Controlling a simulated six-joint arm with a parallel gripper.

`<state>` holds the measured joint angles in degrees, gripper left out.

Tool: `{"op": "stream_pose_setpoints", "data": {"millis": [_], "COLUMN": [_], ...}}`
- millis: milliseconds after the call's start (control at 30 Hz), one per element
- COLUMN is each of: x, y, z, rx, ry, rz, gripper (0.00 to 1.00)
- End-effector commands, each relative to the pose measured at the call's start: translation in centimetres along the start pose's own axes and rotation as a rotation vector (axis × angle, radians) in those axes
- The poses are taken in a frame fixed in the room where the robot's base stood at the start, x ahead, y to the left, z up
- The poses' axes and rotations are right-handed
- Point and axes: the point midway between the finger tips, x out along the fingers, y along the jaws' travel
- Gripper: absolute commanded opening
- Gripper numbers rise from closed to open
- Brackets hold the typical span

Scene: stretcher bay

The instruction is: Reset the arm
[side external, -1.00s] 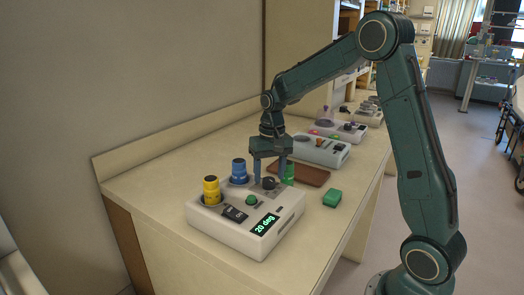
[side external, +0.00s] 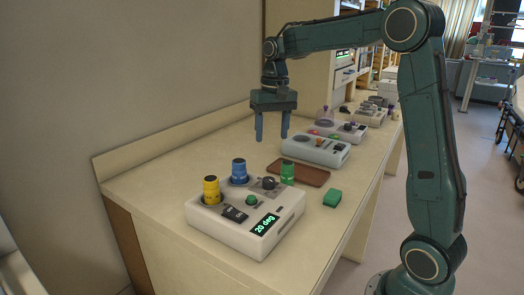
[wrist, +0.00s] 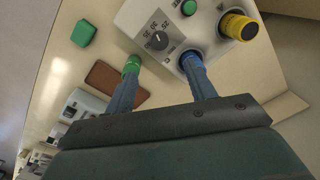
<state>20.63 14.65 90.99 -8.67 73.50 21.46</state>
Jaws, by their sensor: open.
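My gripper (side external: 273,138) is open and empty, held in the air above the counter behind the white control box (side external: 254,239). Its two blue-grey fingers point down and touch nothing. In the wrist view the dial (wrist: 158,41) lies beyond the spread fingers (wrist: 160,85), whose tips overlap the green and blue cylinders in the picture.
A brown tray (side external: 298,173) and a green block (side external: 332,198) lie on the counter (side external: 150,178) beside the box. More white devices (side external: 316,150) stand in a row farther back. A wall rises along the counter's left side. The front left of the counter is clear.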

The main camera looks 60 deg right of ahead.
Motion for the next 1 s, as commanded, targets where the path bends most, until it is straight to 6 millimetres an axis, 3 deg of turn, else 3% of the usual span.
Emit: {"op": "stream_pose_setpoints", "data": {"millis": [367,533,767,1000], "x": [-0.1,-0.7,-2.2,-3.4], "y": [0.0,-0.3,-1.2,-1.8], "z": [0.1,1.1,4.8,10.1], "rx": [-0.002,-0.022,-0.096,-0.201], "ry": [0.002,0.018,0.074,0.155], "rz": [0.0,-0.005,-0.02,-0.04], "gripper": [0.55,0.55,0.55,0.55]}}
